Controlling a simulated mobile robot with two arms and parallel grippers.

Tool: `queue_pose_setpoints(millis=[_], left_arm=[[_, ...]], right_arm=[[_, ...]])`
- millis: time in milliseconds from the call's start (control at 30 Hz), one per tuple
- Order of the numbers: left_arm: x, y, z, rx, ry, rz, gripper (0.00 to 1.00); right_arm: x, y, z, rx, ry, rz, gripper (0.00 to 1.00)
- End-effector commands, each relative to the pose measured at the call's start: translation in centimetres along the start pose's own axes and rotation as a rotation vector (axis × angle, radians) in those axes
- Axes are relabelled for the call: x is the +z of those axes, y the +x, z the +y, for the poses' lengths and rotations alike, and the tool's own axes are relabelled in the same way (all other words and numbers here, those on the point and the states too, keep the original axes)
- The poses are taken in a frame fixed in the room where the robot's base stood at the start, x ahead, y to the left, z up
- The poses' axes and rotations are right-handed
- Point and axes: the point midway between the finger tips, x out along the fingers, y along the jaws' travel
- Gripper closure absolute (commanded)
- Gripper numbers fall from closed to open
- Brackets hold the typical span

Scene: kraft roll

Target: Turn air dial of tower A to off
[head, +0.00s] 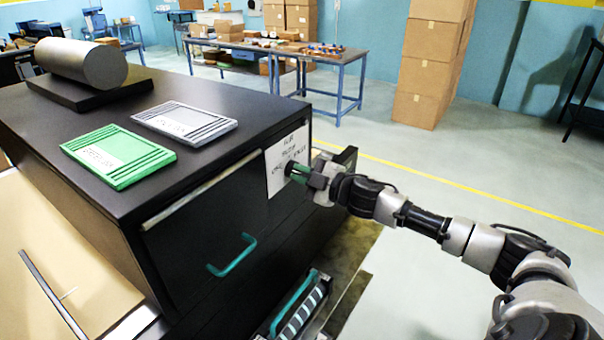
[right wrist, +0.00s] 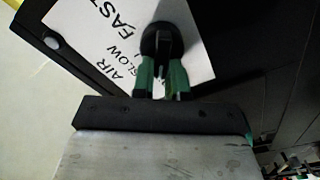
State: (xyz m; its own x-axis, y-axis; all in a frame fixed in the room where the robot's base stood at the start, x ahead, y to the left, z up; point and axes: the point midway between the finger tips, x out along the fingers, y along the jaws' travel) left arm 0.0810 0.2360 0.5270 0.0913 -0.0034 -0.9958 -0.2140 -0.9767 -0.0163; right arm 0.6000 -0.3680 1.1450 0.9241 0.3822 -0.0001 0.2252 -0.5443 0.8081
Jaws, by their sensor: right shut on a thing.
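The black cabinet (head: 150,225) of the tower fills the left of the head view. A white label (head: 286,152) with the words AIR and FAST is on its right front face. The air dial (right wrist: 160,42) is a round black knob with a raised grip, at the label's edge in the right wrist view. My right gripper (head: 296,173) has green fingers and reaches the dial from the right. It is shut on the dial's grip, which shows between the fingertips in the right wrist view (right wrist: 163,72). The dial is mostly hidden in the head view. My left gripper is not in view.
A green plate (head: 117,156), a grey plate (head: 184,123) and a metal roll (head: 85,62) on a black base lie on top of the cabinet. Blue workbenches and stacked cartons (head: 432,65) stand behind; floor on the right is clear.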

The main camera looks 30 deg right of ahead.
Motion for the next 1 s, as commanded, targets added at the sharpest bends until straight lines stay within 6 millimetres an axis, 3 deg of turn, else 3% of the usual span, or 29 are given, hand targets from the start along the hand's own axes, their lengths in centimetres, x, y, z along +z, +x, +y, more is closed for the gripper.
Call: queue_pose_setpoints(millis=[300,800,833,1000], left_arm=[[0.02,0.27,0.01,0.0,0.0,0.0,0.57],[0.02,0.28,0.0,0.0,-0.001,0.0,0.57],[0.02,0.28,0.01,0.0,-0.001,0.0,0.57],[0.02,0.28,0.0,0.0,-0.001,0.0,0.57]], right_arm=[[0.01,0.0,-0.23,0.0,-0.104,0.0,1.0],[0.01,0.0,-0.26,-0.001,-0.123,0.0,1.0],[0.01,0.0,-0.26,-0.001,-0.123,0.001,0.83],[0.01,0.0,-0.25,-0.001,-0.122,0.0,0.61]])
